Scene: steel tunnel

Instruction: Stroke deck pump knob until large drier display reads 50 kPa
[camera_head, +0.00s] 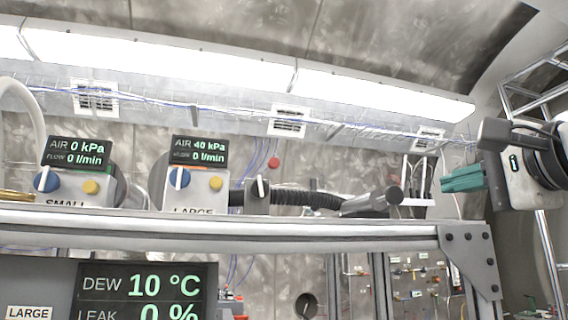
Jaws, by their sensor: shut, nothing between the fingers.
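The large drier (195,191) stands on the deck at centre left, with a blue knob and an orange knob. Its display (199,151) reads AIR 40 kPa and FLOW 0 l/min. What looks like the deck pump (362,205) is a grey cylinder lying along the deck, with a dark round knob (393,195) at its right end. A black ribbed hose runs from its left side toward the large drier. My gripper (445,181) has teal fingers, is shut and empty, and hangs to the right of the knob, apart from it in the picture.
The small drier (75,187) stands at far left; its display (76,152) reads 0 kPa and 0 l/min. A metal rail (250,232) crosses in front. A lower panel (140,290) reads DEW 10 °C and LEAK 0 %. A corner bracket (468,258) ends the rail at right.

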